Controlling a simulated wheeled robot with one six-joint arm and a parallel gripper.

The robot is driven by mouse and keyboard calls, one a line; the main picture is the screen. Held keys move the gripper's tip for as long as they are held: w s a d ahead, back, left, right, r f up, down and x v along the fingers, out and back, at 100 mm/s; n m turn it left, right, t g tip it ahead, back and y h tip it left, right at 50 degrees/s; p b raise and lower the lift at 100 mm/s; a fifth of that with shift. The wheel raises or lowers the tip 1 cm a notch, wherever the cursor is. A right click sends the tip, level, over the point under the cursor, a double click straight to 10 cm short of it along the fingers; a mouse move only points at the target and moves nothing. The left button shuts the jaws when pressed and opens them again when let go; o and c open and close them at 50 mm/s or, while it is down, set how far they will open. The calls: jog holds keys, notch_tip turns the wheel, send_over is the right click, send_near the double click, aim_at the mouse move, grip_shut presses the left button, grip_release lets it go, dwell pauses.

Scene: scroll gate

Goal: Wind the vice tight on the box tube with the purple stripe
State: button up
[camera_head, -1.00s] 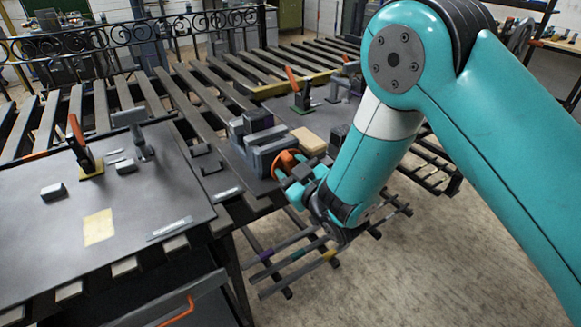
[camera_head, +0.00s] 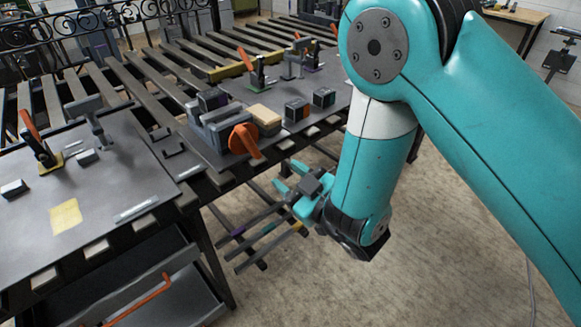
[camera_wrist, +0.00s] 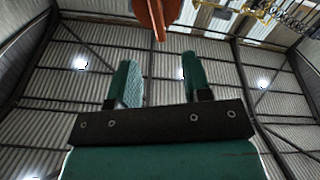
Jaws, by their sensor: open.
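The grey vice (camera_head: 215,132) stands at the front edge of the far bench. A dark box tube with a purple mark (camera_head: 212,98) sits in its jaws; how tightly cannot be told. The orange vice handle (camera_head: 243,140) faces the front, its grip slanting down to the right. My gripper (camera_head: 284,177) is open and empty, below and to the right of the handle, apart from it. In the wrist view, the open fingers (camera_wrist: 160,62) point up, with the orange handle (camera_wrist: 153,14) beyond them at the top.
A tan block (camera_head: 265,115), an orange-marked tube (camera_head: 296,109) and a green-marked tube (camera_head: 323,97) stand right of the vice. Below the bench edge is a rack of bars with coloured bands (camera_head: 262,240).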

jog(key=shift+s+d, duration=0.4)
jog(key=shift+d, duration=0.25)
jog(key=shift+w+d, duration=0.1)
